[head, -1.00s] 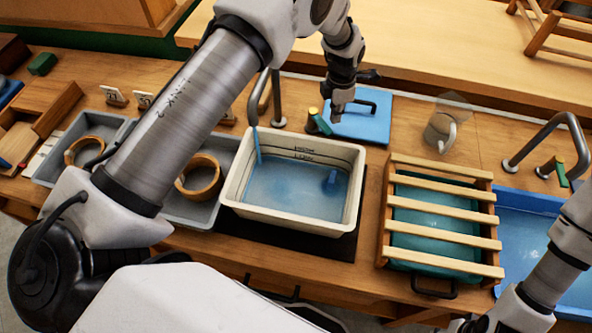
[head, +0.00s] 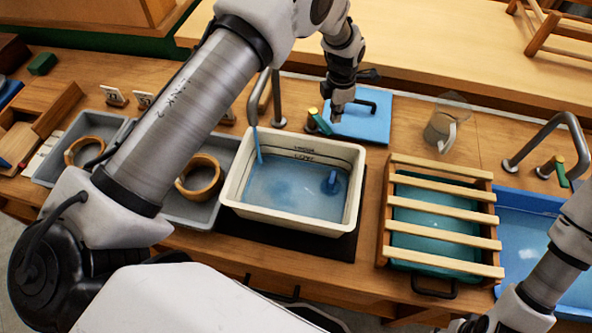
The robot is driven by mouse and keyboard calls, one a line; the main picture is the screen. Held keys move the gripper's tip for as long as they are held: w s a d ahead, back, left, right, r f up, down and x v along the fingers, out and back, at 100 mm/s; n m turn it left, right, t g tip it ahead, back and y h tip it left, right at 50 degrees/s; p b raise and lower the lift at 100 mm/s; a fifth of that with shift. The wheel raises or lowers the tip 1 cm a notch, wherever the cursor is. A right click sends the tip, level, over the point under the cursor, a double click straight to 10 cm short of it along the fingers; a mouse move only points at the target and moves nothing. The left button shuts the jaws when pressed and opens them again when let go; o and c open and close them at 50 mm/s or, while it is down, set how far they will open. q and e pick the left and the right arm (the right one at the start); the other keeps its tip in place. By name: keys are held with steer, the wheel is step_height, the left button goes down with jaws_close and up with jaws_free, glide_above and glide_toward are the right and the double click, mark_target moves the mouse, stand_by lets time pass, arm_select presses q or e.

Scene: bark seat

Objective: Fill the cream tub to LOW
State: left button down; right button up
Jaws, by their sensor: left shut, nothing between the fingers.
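The cream tub (head: 282,220) stands on a dark mat and holds blue water (head: 290,190). Marked lines show on its inner back wall, and the water's far edge lies close to the lower one, which seems to read LOW. A grey tap (head: 276,95) stands behind the tub, and a blue stream (head: 258,146) runs from its spout into the water. A small blue thing (head: 332,182) sits in the water at the right. My left gripper (head: 337,117) is shut and empty, beside the tap's green and wooden lever (head: 318,122). My right gripper is out of view.
A blue board (head: 365,122) with a dark handle lies behind the tub. A slatted wooden crate (head: 440,213) and a blue basin (head: 520,225) are at right. A clear jug (head: 441,128) stands behind them. Grey trays with wooden rings (head: 200,178) are at left.

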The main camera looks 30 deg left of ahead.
mark_target(321, 123)
arm_select(q)
steer(key=shift+s+a+r+p, duration=0.1)
steer(key=shift+s+a+p, duration=0.05)
steer(key=shift+s+p, duration=0.15)
steer(key=s, duration=0.1)
steer(key=s+a+p, duration=0.1)
steer(key=s, duration=0.1)
steer(key=shift+s+a+p, duration=0.1)
steer(key=shift+a+p, duration=0.25)
steer(key=shift+p, duration=0.05)
steer(key=shift+s+a, duration=0.15)
steer(key=shift+s, duration=0.1)
step_height(321, 123, up, 6)
steer(key=w+d+p, duration=0.1)
steer(key=p, duration=0.2)
steer(key=shift+d, duration=0.2)
steer(key=shift+w+p, duration=0.1)
steer(key=shift+p, duration=0.2)
